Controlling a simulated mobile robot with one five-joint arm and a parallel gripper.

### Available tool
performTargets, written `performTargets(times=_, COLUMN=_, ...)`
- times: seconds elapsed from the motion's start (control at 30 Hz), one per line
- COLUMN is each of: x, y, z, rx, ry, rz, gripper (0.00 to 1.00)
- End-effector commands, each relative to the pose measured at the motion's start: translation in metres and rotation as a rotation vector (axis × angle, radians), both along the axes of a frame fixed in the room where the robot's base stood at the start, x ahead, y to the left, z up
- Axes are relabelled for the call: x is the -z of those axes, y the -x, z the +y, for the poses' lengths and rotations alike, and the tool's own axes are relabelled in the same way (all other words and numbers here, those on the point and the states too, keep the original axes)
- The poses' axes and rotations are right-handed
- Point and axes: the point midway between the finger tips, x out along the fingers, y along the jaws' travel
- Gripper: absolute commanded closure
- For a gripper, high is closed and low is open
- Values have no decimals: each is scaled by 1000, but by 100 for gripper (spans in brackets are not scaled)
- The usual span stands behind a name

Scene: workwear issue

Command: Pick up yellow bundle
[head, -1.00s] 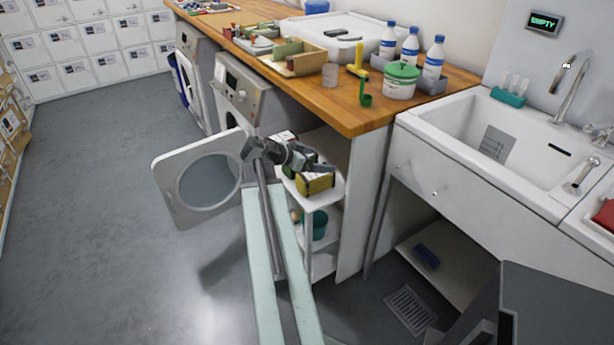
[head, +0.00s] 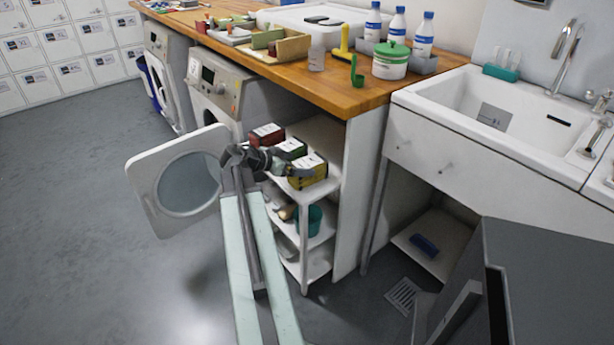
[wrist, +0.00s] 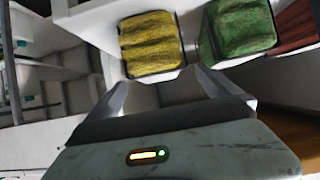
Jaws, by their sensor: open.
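The yellow bundle (head: 308,173) lies at the front end of the top shelf of a white rack under the worktop, with a pale label on top. In the wrist view the yellow bundle (wrist: 151,44) is just beyond my open gripper (wrist: 160,85), nearly in line with the gap between the fingers. My gripper (head: 290,168) is beside the bundle in the head view, and the fingers are small there. Nothing is between the fingers. Whether a finger touches the bundle cannot be told.
A green bundle (wrist: 238,28) sits close beside the yellow one, with a red bundle (head: 266,135) beyond it. The white shelf rack (head: 304,235) holds a teal pot (head: 311,219) lower down. An open washer door (head: 185,183) stands left of my arm. The sink is at the right.

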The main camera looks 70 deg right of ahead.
Motion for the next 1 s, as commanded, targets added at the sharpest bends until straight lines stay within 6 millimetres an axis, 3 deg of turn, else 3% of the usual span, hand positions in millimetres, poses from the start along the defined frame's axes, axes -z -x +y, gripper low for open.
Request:
performTargets(times=0.3, x=27, y=24, z=-36, rx=8, ry=-1, rz=-1, gripper=1)
performTargets(times=0.53, x=25, y=27, z=-40, rx=7, ry=-1, rz=0, gripper=1)
performTargets(times=0.57, x=25, y=27, z=-40, rx=7, ry=-1, rz=0, gripper=4)
performTargets(times=0.83, x=25, y=27, z=-40, rx=7, ry=-1, rz=0, gripper=79)
performTargets(times=0.87, x=25, y=27, z=-40, rx=7, ry=0, rz=0, gripper=83)
performTargets(times=1.0, x=25, y=27, z=-40, rx=7, ry=0, rz=0, gripper=84)
